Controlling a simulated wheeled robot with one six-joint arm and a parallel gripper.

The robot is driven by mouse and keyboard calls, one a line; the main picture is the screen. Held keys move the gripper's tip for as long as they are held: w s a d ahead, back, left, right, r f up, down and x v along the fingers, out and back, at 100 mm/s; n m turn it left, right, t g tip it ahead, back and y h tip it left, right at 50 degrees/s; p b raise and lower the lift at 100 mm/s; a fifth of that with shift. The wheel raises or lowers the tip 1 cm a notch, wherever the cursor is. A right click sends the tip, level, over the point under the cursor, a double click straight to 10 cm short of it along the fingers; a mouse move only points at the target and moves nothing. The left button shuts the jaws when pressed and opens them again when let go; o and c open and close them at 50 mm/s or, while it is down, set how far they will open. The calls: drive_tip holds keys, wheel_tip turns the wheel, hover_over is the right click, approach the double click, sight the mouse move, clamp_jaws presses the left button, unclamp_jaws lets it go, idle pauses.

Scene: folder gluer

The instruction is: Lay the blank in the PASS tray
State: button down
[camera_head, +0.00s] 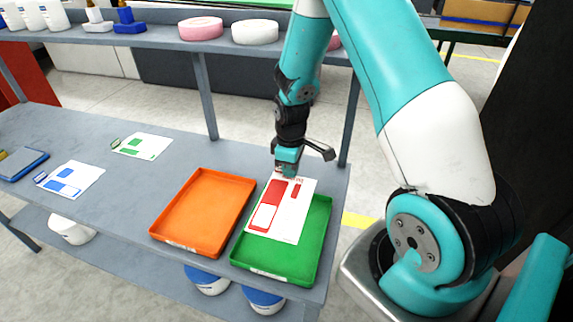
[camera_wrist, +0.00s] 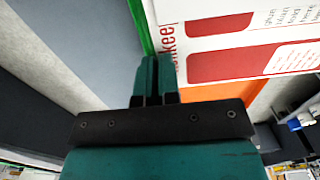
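The blank (camera_head: 292,226) is a white sheet with red panels. It lies over the green tray (camera_head: 276,265), covering part of its left and far rims. The tray's front label is too small to read, so I cannot confirm that it is the PASS tray. My gripper (camera_head: 287,172) is at the blank's far edge, pointing down. In the wrist view my fingers (camera_wrist: 158,78) are together at the edge of the blank (camera_wrist: 235,66) and appear shut on it. Whether the blank touches the tray floor is hidden.
An orange tray (camera_head: 203,250) stands empty, close to the left of the green tray. A green-printed sheet (camera_head: 142,145) and a blue-printed sheet (camera_head: 70,179) lie further left on the grey table (camera_head: 110,213). A shelf (camera_head: 160,41) with round rolls runs behind.

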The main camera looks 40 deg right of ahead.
drive_tip(key=shift+f+b, duration=3.9)
drive_tip(key=shift+f, duration=1.45)
drive_tip(key=c, duration=0.6)
unclamp_jaws()
drive_tip(key=shift+d+r, duration=0.1)
drive_tip(key=shift+d, duration=0.05)
drive_tip(key=shift+c, duration=0.5)
drive_tip(key=shift+r, duration=0.15)
drive_tip(key=shift+w+r+p, duration=0.1)
drive_tip(key=shift+r+p, duration=0.6)
drive_tip(key=shift+o, duration=0.4)
drive_tip(key=shift+r+p, duration=2.55)
drive_tip(key=shift+r, duration=0.6)
